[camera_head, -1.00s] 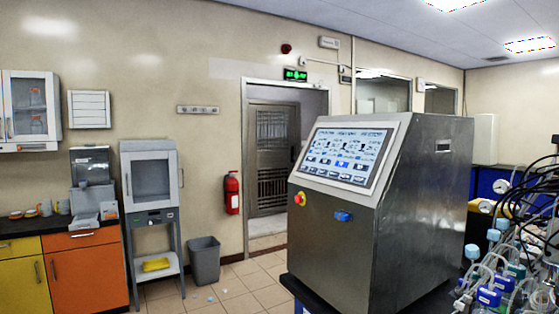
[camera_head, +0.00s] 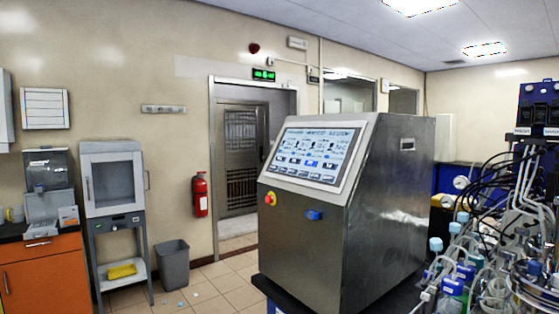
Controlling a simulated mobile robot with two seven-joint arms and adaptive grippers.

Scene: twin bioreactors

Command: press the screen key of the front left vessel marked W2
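A steel control cabinet (camera_head: 385,215) stands right of centre on a dark bench. Its tilted touch screen (camera_head: 314,156) faces left and front, with rows of small icons and keys, one of them bright blue. The lettering is too small to read, so I cannot tell which key is marked W2. At the right edge are glass vessels with blue caps, tubes and cables (camera_head: 455,280), partly cut off by the frame. Neither of my grippers is in view.
A red and yellow emergency button (camera_head: 270,198) and a blue switch (camera_head: 314,215) sit on the cabinet front. A grey bin (camera_head: 173,265), a fume cupboard (camera_head: 113,185) and an orange cabinet (camera_head: 44,275) stand at the left. Tiled floor before the door is clear.

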